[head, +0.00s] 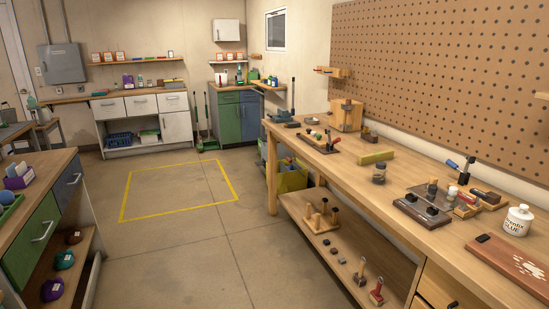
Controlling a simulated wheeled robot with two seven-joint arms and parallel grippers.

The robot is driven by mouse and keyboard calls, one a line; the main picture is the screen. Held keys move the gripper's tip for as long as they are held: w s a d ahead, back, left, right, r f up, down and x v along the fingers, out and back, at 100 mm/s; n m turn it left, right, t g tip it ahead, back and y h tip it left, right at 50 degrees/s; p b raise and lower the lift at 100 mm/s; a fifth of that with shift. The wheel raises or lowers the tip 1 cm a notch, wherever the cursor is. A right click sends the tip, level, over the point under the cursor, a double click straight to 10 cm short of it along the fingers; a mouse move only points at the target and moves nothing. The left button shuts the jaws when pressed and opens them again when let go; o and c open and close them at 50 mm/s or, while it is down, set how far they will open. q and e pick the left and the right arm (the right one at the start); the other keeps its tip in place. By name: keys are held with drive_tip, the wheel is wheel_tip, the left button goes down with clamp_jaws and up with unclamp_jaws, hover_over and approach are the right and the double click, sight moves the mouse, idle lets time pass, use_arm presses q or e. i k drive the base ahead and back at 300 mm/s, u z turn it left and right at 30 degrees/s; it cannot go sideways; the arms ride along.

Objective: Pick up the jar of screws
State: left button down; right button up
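A small jar with a dark lid (379,173), which looks like the jar of screws, stands upright on the long wooden workbench (350,190) at the right, near its front edge. Its contents are too small to make out clearly. Neither of my grippers shows in the head view, and nothing is touching the jar.
A yellow-green block (376,157) lies behind the jar. A dark board with tools (422,208) and a white glue bottle (518,220) stand to its right. A lower shelf (345,240) holds several tools. The floor inside the yellow outline (180,190) is clear.

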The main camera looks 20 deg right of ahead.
sight(379, 176)
drive_tip(key=u, duration=0.35)
drive_tip(key=i, duration=2.15)
drive_tip(key=z, duration=1.45)
drive_tip(key=i, duration=0.9)
drive_tip(key=z, duration=0.85)
